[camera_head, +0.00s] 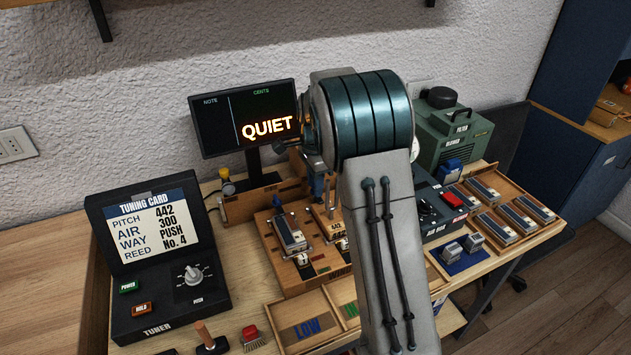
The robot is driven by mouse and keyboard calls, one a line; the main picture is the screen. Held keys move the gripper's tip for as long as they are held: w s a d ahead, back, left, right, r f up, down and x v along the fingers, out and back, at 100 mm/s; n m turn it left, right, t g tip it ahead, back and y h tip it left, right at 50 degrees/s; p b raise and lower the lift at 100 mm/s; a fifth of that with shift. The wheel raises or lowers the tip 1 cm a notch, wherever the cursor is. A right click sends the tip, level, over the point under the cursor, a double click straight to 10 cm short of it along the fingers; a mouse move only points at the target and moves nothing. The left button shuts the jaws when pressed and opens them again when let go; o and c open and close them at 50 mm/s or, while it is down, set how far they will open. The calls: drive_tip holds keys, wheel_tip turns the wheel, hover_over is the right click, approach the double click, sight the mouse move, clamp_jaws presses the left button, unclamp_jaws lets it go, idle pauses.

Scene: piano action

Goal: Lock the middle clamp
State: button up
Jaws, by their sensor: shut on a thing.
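The wooden clamp fixture (268,240) stands on the bench in the middle of the view. The middle clamp (317,185) shows only as a narrow bluish upright part at the left edge of my arm. My gripper (318,164) is largely hidden behind my arm and appears shut at the top of this part. The fingertips and the clamp's lock position cannot be made out. The fixture's right side is covered by my arm.
The tuner (155,262) stands left and the QUIET display (243,118) behind. A wooden tray (310,320) lies in front. At the right are a red-button box (437,208), a tray of blocks (500,205) and a green blower (450,135).

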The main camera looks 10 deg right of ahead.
drive_tip(key=shift+r, duration=0.1)
idle(0.3)
drive_tip(key=o, duration=1)
wheel_tip(320, 180, up, 14)
drive_tip(key=shift+f, duration=0.1)
